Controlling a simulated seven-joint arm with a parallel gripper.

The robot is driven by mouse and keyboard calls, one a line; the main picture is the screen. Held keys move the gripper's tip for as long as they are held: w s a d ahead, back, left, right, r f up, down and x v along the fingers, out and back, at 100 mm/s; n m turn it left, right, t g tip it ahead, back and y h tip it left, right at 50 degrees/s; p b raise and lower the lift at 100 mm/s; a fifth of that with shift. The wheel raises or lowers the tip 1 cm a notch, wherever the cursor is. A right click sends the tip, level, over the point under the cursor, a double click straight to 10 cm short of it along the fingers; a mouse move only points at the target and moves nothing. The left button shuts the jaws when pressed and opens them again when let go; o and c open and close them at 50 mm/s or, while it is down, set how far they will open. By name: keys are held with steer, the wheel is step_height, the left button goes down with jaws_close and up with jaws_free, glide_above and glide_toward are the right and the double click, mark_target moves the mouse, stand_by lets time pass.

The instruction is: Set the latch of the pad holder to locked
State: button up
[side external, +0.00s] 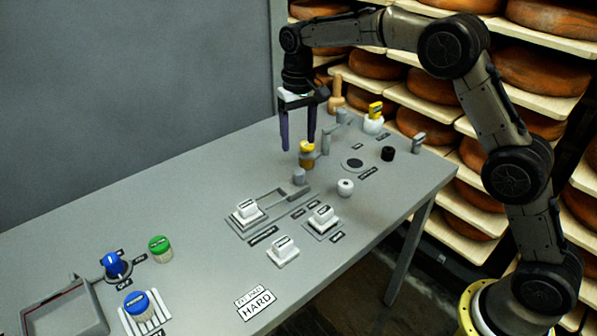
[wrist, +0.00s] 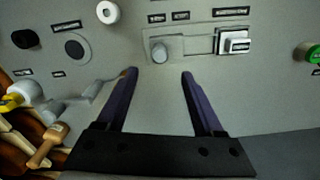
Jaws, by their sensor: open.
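My gripper (side external: 298,147) is open and empty, its two purple fingers pointing down over the far part of the table. In the wrist view its fingertips (wrist: 159,73) are apart with bare tabletop between them. Ahead of them is a grey track fixture with a short grey knob (wrist: 160,50) at one end and a white block (wrist: 235,42) at the other. The knob also shows in the side view (side external: 299,177), below the fingers, as does the white block (side external: 247,210). I cannot tell which part is the pad holder's latch; the labels are too small to read.
Blue and green knobs (side external: 160,249) stand at the left.

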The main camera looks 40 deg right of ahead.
mark_target(298, 170)
step_height(298, 170, down, 11)
steer(key=shift+r, duration=0.2)
stand_by(0.3)
jaws_close()
steer(key=shift+a+r, duration=0.1)
stand_by(1.2)
